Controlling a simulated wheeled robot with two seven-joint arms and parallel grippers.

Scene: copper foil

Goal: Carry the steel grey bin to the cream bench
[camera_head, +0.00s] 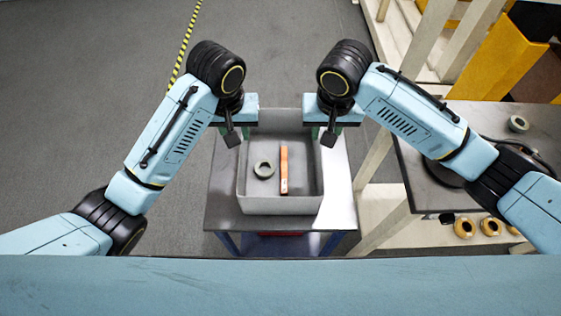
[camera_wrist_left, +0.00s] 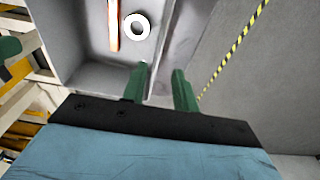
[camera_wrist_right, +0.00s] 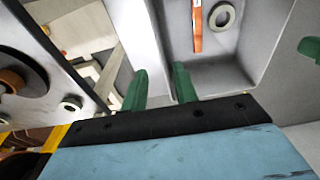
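The steel grey bin (camera_head: 280,205) is upright over a grey-topped table, apparently resting on it. It holds a grey-green ring (camera_head: 263,170) and an orange bar (camera_head: 284,170). My left gripper (camera_head: 246,133) is at its left wall. In the left wrist view its green fingers (camera_wrist_left: 160,85) stand on both sides of that wall. My right gripper (camera_head: 316,132) is at the right wall, and its fingers (camera_wrist_right: 160,85) also straddle the wall in the right wrist view. I cannot surely identify the cream bench.
The table (camera_head: 222,205) under the bin has blue legs. At right stand cream posts (camera_head: 375,165) and a dark-topped surface (camera_head: 425,190) carrying another ring (camera_head: 518,124). Yellow-orange rings (camera_head: 464,228) lie on a lower cream surface. Open floor (camera_head: 90,100) lies to the left.

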